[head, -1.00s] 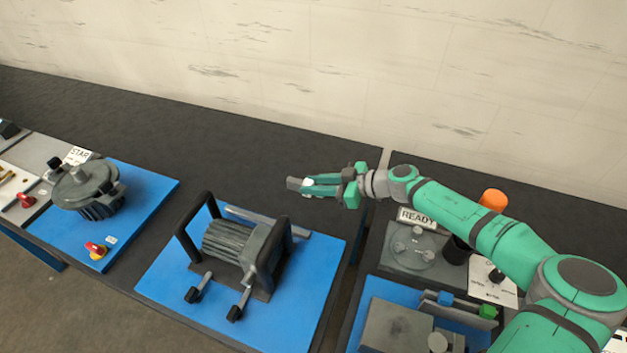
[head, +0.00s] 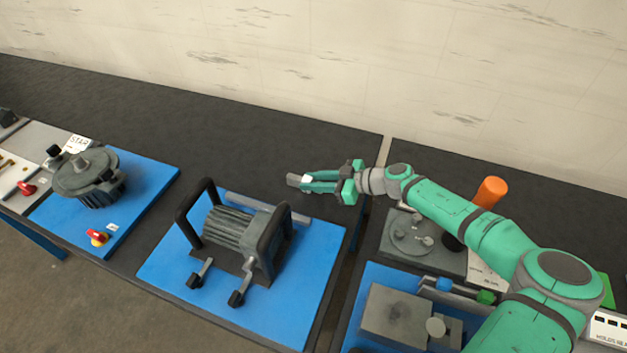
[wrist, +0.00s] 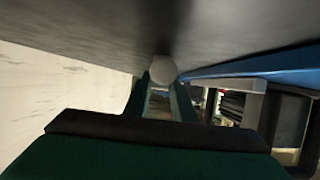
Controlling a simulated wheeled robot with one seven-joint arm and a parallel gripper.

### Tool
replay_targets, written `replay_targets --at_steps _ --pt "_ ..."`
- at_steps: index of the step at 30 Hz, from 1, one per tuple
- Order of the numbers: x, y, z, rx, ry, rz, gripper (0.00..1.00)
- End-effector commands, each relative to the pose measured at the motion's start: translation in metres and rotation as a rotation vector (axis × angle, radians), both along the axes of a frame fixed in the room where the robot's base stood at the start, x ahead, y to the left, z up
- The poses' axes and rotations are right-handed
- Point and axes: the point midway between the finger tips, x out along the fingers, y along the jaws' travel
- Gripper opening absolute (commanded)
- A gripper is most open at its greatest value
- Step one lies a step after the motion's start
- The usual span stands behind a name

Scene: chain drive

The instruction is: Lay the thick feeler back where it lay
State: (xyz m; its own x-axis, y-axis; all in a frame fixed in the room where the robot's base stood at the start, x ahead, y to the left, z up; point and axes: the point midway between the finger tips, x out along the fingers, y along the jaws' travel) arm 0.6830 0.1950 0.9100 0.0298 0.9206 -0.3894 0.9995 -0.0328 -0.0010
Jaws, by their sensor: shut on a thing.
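My gripper (head: 316,182) is held out over the dark bench top, behind and to the right of the motor on the middle blue board. It is shut on a small grey piece (head: 292,180), which I take to be the thick feeler.
The motor (head: 228,226) with black handles stands on a blue board (head: 300,300). Another blue board (head: 150,185) carries a round-topped machine at left. At right are a grey plate (head: 440,262), blue and green blocks on a bar, and an orange cylinder (head: 490,192). The rear bench is clear.

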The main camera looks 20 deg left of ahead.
Motion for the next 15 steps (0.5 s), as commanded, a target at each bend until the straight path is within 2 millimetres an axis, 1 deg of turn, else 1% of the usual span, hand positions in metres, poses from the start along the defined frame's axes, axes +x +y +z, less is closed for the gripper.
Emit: replay_targets --at_steps 1,2,3,4,5,12,15 --pt "0.0008 -0.0015 0.0007 0.001 0.0 -0.003 0.0" --pt "0.0008 -0.0018 0.0006 0.001 0.0 -0.003 0.26" --pt "0.0008 -0.0019 0.0007 0.001 0.0 -0.003 0.35" --pt "0.0008 -0.0019 0.0007 0.001 0.0 -0.003 0.42" --pt "0.0008 -0.0019 0.0006 0.001 0.0 -0.003 0.45" --pt "0.0004 -0.002 -0.0003 -0.001 0.0 -0.002 0.45" --pt "0.0004 -0.0019 0.0027 -0.001 0.0 -0.002 0.45"
